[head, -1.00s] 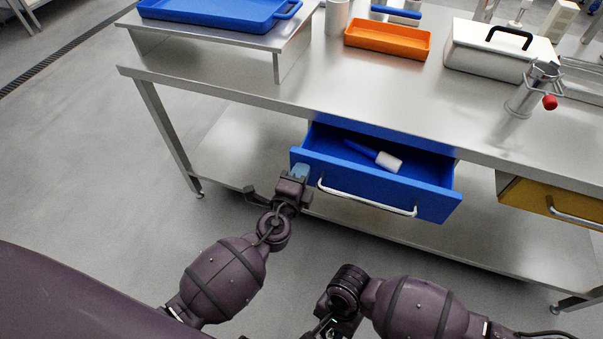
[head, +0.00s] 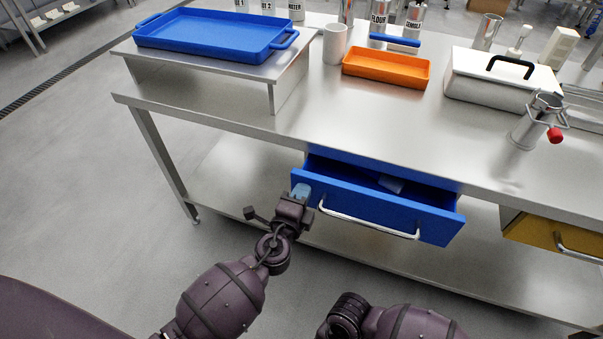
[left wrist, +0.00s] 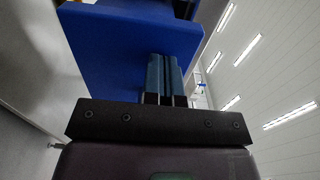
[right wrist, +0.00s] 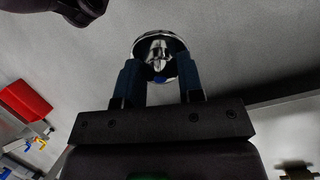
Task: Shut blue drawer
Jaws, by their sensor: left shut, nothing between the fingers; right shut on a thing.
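The blue drawer (head: 375,208) under the steel worktable stands partly open, its silver handle (head: 368,222) across the front. A pale piece of an item (head: 391,184) shows inside; the rest is hidden. My left gripper (head: 301,190) is shut and empty, its fingertips at the left end of the drawer front. In the left wrist view its closed fingers (left wrist: 166,75) overlap the blue panel (left wrist: 125,50) and seem to touch it. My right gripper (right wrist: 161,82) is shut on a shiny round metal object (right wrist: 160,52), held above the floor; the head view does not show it.
The yellow drawer (head: 545,234) is to the right. On the worktable are a blue tray (head: 215,35) on a raised shelf, an orange tray (head: 386,68), a white box (head: 500,80) and a metal cylinder with a red knob (head: 530,125). Floor at left is clear.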

